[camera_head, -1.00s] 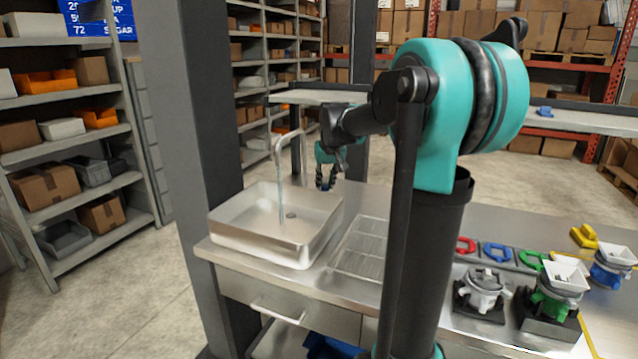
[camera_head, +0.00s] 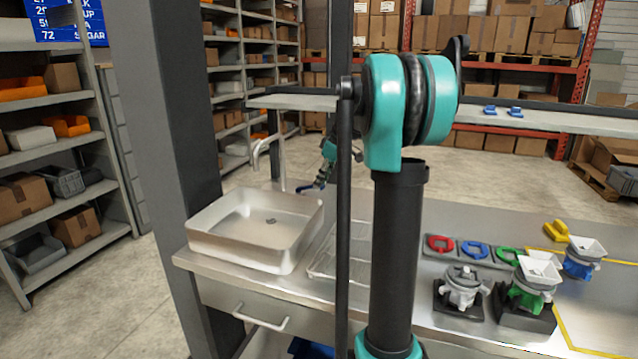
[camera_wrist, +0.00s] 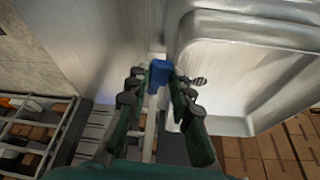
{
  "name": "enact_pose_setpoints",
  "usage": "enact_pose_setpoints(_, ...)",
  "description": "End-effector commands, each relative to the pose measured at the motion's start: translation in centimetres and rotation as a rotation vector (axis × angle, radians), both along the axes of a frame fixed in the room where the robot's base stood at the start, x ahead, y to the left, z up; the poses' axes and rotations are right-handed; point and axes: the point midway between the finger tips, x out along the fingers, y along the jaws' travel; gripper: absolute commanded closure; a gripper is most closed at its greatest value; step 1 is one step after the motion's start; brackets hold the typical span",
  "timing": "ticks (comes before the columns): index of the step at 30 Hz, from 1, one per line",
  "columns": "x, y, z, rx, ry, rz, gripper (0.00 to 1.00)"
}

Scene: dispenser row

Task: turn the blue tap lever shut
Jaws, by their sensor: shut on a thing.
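The blue tap lever (camera_wrist: 160,73) sits between the fingertips of my gripper (camera_wrist: 160,83) in the wrist view. My gripper is shut on it. In the head view my gripper (camera_head: 317,184) is beside the tap, at the sink's back right corner, partly hidden by my arm. The grey metal tap (camera_head: 278,150) rises behind the sink and its spout bends left over the basin. No water stream shows under the spout. The steel sink (camera_head: 240,257) stands on the counter and also fills the right of the wrist view (camera_wrist: 240,75).
A wire drying rack (camera_head: 325,262) lies right of the sink. A dark tray with red, blue and green pieces (camera_head: 473,250) and several dispensers (camera_head: 461,287) stand farther right. A dark pillar (camera_head: 165,130) rises at the left. The counter between is mostly clear.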

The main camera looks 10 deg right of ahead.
Motion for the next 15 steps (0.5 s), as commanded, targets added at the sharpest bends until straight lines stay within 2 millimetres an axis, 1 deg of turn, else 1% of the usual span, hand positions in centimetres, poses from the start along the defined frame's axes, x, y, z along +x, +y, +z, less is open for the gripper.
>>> enact_pose_setpoints(6, 0.32, -0.29, -0.01, 0.000, 0.001, 0.040, 1.00)
enact_pose_setpoints(15, 0.35, -0.30, -0.01, -0.001, 0.001, 0.048, 1.00)
